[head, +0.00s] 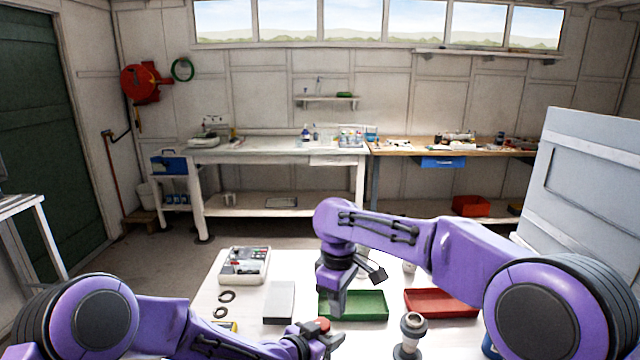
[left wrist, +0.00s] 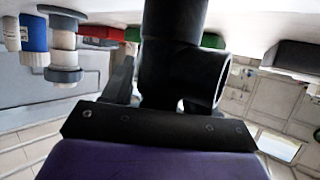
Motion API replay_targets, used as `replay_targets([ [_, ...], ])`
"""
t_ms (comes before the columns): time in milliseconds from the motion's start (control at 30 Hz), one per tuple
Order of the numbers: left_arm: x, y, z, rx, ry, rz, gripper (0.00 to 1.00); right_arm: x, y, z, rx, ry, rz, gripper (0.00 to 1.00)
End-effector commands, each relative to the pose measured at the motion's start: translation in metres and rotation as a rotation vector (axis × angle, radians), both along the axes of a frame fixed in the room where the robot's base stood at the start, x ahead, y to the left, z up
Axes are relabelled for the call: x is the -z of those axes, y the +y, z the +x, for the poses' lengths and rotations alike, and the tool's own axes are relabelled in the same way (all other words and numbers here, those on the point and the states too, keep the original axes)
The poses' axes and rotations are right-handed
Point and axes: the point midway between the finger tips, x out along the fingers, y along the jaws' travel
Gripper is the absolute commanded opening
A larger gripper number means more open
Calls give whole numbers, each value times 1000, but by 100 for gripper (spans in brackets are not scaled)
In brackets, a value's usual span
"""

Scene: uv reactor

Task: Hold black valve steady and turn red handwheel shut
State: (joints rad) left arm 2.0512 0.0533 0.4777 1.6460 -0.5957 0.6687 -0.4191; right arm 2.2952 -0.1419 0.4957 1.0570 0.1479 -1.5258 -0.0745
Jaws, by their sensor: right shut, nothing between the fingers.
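In the head view the red handwheel (head: 318,326) is at the table's near edge, beside my left gripper (head: 322,340). In the left wrist view the black valve (left wrist: 175,70) stands large in front of my left gripper, its round side opening facing right. One finger (left wrist: 122,80) of that gripper is at the valve's left side. The other finger is hidden, so I cannot tell whether the jaws grip it. My right gripper (head: 334,302) points down, shut and empty, a little above and behind the handwheel.
On the white table (head: 240,305) are a green tray (head: 368,305), a red tray (head: 445,303), a grey block (head: 279,302), a grey device (head: 244,265), two black rings (head: 224,302) and a grey-white fitting (head: 410,335). A grey panel (head: 580,190) stands at right.

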Motion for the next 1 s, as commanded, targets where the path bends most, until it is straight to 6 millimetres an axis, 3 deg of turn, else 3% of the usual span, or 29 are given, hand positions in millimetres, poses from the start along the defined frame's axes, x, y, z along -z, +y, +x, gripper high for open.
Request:
replay_targets([
  [33,1,1,0,0,2,2,71,0,0,0,0,0,0,0],
  [100,1,1,0,0,2,1,88,0,0,0,0,0,0,0],
  [467,-3,5,-6,-1,1,1,88,0,0,0,1,0,0,0],
  [800,-35,52,-64,0,1,-1,88,0,0,0,1,0,0,0],
  [1000,-44,68,-84,-1,1,0,88,0,-1,0,1,0,0,0],
])
